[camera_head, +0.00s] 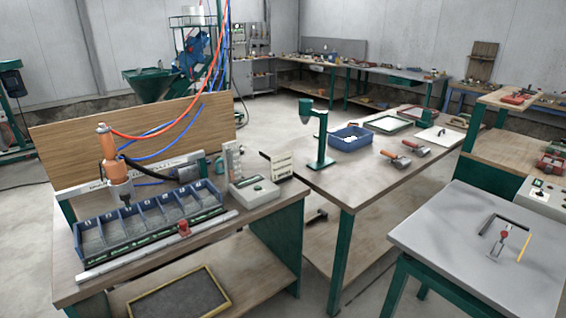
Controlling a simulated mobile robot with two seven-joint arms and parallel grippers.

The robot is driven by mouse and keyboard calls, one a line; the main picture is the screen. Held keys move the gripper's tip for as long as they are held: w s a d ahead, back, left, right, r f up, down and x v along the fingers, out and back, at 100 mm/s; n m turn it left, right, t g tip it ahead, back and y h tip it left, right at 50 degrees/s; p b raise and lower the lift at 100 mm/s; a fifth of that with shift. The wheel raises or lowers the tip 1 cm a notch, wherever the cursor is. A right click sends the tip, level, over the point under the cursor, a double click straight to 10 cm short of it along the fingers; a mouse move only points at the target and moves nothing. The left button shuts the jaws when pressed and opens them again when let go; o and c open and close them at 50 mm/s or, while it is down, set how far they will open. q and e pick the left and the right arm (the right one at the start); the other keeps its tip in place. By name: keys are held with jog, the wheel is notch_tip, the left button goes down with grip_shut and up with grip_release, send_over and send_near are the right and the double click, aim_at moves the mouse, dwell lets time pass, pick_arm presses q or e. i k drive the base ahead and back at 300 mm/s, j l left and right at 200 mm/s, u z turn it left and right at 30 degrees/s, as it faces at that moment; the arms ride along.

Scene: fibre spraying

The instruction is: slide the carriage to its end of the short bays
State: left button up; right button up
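A row of blue bays (99,251) stands on the wooden bench at the left, several compartments with grey contents and small labels. A pale metal rail (128,260) runs along their front edge. A small red carriage-like piece (184,228) sits on this rail, right of its middle, in front of the right-hand bays. An orange and dark spray head (113,165) stands upright above the bays, left of their middle, with hoses attached. I cannot tell for sure which part is the carriage. Neither gripper shows in the head view.
A grey-green control box (254,190) stands right of the bays. A dark framed tray (180,296) lies on the lower shelf. Red and blue hoses (190,105) rise above the bench. A second table (375,176) and a grey-topped table (450,235) stand to the right, with floor between.

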aim_at(125, 193)
jog(key=u, duration=1.4)
